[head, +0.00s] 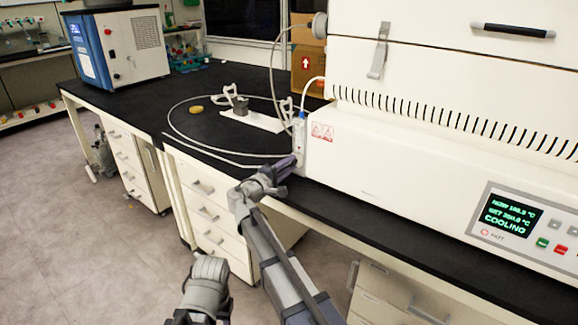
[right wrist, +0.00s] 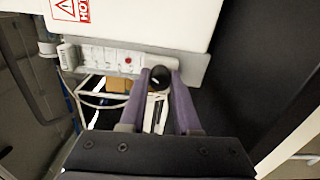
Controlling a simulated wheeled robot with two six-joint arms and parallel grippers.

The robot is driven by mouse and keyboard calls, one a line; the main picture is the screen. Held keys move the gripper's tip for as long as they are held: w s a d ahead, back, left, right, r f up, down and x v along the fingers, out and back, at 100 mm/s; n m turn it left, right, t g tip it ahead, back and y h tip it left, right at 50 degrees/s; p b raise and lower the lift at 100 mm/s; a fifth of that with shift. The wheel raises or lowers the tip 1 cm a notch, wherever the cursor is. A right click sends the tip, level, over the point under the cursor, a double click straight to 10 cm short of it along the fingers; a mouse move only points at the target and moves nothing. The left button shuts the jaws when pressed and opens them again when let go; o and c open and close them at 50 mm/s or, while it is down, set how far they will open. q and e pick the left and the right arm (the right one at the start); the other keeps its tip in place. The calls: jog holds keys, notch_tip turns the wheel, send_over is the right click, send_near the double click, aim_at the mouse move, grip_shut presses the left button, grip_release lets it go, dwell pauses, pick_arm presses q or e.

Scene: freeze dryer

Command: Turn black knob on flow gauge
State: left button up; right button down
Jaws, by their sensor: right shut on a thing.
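The flow gauge (head: 299,138) is a narrow pale upright body at the left end of the large white furnace in the head view. In the right wrist view the gauge (right wrist: 100,55) is a grey strip with a scale and a red dot. Its black knob (right wrist: 160,74) is at the near end. My right gripper (head: 290,165) is at the gauge's lower end. In the right wrist view, its two purple fingers (right wrist: 170,80) are closed on the knob, one on each side. My left arm's end shows at the bottom of the head view, its fingers not distinguishable.
The white furnace (head: 400,165) fills the right, with a display reading COOLING. A thin pale hose (head: 185,140) loops over the black bench (head: 195,125). A white tray (head: 262,121) and a yellow item (head: 196,109) lie behind. A blue and white machine (head: 118,47) stands far left.

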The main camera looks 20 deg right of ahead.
jog(key=n, duration=0.5)
jog(key=shift+n, duration=0.7)
jog(key=c, duration=0.6)
grip_release()
jog(key=v, duration=0.7)
jog(key=shift+s+a, duration=0.25)
jog(key=shift+a, duration=0.1)
